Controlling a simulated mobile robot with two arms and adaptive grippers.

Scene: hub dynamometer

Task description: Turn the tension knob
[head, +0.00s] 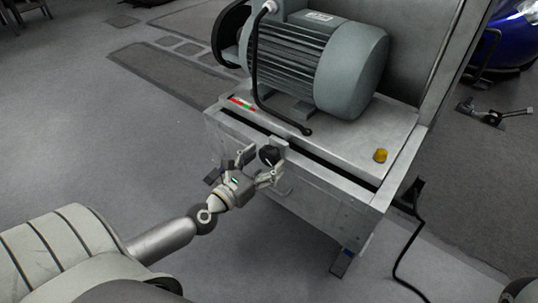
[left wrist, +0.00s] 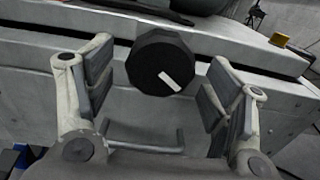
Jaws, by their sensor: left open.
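The tension knob (left wrist: 161,63) is a black faceted knob with a white mark, on the front of the grey metal machine frame. The mark points toward the lower right in the left wrist view. In the head view the knob (head: 269,155) shows just beyond my left gripper (head: 257,164). My left gripper (left wrist: 160,88) is open, with one finger on each side of the knob and a visible gap on both sides. It faces the front panel. My right gripper is not in view.
A grey electric motor (head: 345,65) stands on the frame (head: 310,190). A metal handle (left wrist: 145,142) sits below the knob. A black cable (head: 408,250) runs along the floor at right.

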